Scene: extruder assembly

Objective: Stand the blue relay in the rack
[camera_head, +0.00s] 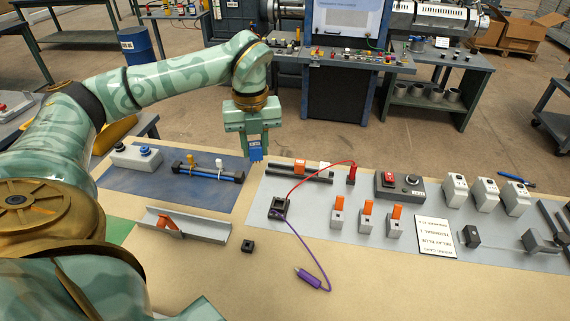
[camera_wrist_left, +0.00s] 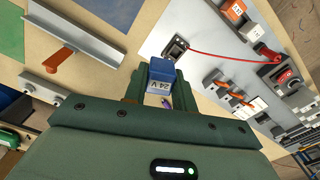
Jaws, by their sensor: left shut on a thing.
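My left gripper (camera_head: 254,145) points down and is shut on the blue relay (camera_head: 256,155), held in the air above the gap between the blue mat and the grey mat. In the left wrist view the blue relay (camera_wrist_left: 161,74) sits between the fingers of my left gripper (camera_wrist_left: 160,90), its pale label reading 24 V. The rack (camera_head: 289,176) looks to be the dark rail on the grey mat, just right of the relay. An orange relay (camera_head: 299,167) and a white block (camera_head: 324,168) stand in it; its left part looks free. My right gripper is out of view.
A black socket (camera_head: 279,208) with red and purple leads lies in front of the rack. A grey channel (camera_head: 187,225) holds an orange piece at left. A small black block (camera_head: 248,246) lies on the bare table. Several orange-topped terminals (camera_head: 367,215) stand to the right.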

